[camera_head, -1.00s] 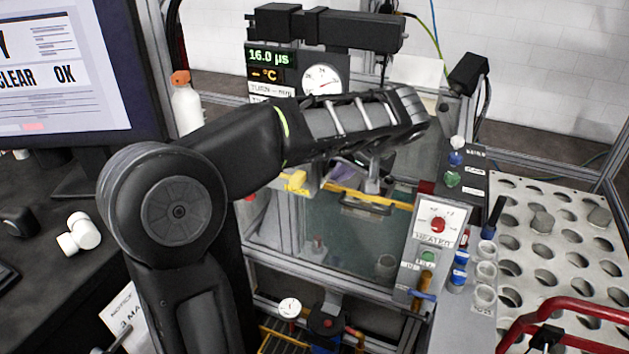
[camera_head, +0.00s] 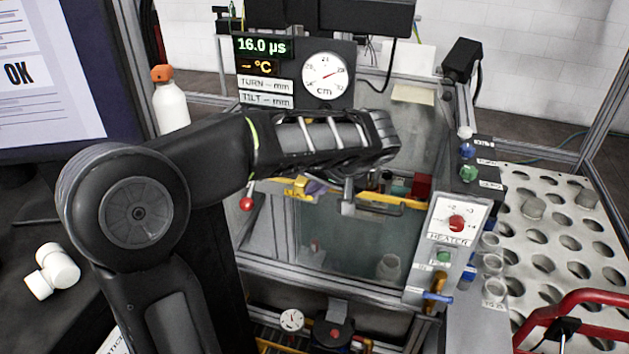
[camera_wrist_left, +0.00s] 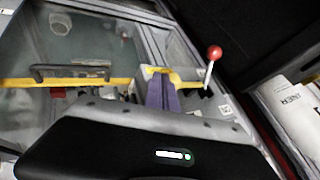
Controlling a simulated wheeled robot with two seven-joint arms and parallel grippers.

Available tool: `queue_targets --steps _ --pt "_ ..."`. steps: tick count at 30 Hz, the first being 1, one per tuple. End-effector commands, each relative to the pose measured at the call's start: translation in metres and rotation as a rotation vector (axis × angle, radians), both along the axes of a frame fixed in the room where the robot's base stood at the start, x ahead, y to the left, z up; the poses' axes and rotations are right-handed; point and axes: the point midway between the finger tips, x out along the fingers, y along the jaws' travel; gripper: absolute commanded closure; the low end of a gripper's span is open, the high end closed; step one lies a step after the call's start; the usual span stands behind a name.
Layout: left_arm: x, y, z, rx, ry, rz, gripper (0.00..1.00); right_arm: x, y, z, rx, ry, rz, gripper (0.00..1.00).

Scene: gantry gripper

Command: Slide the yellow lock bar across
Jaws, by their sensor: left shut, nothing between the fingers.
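The yellow bar (camera_head: 400,203) runs across the front of the glass cabinet, partly hidden by my left arm. In the wrist view it (camera_wrist_left: 110,82) runs in from the left edge. A yellow raised piece (camera_head: 297,187) at its left end also shows in the wrist view (camera_wrist_left: 152,71). A rod with a red ball (camera_head: 247,204) stands near that end; the ball shows in the wrist view (camera_wrist_left: 214,52). My left gripper's purple fingers (camera_head: 315,187) are shut and empty, right beside the yellow piece; they also show in the wrist view (camera_wrist_left: 160,92). I cannot tell whether they touch it. My right gripper is not visible.
A gauge panel (camera_head: 325,77) stands behind my left arm. The heater control box (camera_head: 455,223) and a perforated rack (camera_head: 545,240) are right of the cabinet (camera_head: 335,250). A white bottle (camera_head: 170,103) and monitor (camera_head: 60,75) are at the left.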

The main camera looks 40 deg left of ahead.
Motion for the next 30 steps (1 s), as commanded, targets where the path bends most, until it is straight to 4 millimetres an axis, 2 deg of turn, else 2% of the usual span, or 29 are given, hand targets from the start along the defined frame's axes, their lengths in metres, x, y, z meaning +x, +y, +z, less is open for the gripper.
queue_targets --steps 13,16,22,30 --pt "-0.001 -0.001 -0.001 0.000 0.001 -0.001 1.00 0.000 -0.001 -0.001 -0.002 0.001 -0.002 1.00" --pt "-0.004 0.009 -0.003 -0.001 0.000 0.001 1.00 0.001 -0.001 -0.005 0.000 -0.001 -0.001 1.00" --pt "-0.015 0.040 -0.003 0.000 -0.001 0.002 1.00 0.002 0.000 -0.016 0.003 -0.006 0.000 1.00" --pt "-0.018 0.046 -0.001 0.002 0.002 0.002 1.00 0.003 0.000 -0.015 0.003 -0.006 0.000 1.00"
